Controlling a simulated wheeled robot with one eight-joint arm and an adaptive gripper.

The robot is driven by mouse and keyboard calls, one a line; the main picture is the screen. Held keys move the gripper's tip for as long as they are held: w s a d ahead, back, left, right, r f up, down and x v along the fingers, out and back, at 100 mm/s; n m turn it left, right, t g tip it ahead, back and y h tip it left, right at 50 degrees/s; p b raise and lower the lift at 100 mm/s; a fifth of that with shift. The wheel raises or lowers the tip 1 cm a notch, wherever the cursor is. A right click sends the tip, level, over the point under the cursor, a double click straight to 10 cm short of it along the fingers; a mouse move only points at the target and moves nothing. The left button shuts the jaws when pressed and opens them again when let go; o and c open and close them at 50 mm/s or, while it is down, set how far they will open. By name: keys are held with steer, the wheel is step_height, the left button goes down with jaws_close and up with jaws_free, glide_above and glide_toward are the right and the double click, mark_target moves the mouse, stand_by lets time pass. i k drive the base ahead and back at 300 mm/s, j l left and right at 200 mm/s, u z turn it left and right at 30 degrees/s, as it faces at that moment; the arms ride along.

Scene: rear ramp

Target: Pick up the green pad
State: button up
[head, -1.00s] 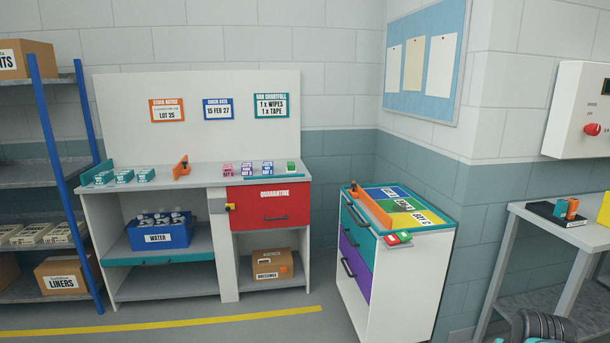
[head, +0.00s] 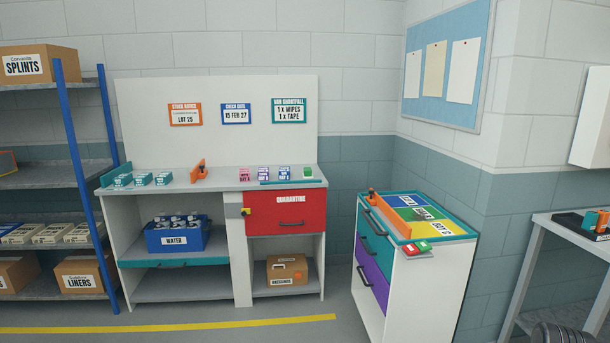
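Two small green items show in the head view. One green block (head: 308,172) sits at the right end of the white bench top, to the right of several small boxes. The other is a flat green pad (head: 423,246) beside a red pad (head: 412,249) on a small ledge at the front right side of the drawer cart. I cannot tell from their looks which one the task names. My gripper's fingers are not in view. A dark ribbed part, probably of my arm, shows at the bottom right edge, far from both green items.
The cart top (head: 468,236) has blue, green and yellow areas and an orange bar along its left side. The bench (head: 220,183) has a red quarantine drawer (head: 285,212). A grey table (head: 560,230) stands at right. Floor in front of the bench is clear.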

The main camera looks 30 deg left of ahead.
mark_target(308, 174)
steer(key=i+j+u, duration=0.1)
steer(key=i+j, duration=0.25)
steer(key=j, duration=0.2)
steer(key=i+j, duration=0.4)
steer(key=j, duration=0.15)
steer(key=i+j+u, duration=0.15)
steer(key=i+j, duration=0.25)
steer(key=j, duration=0.15)
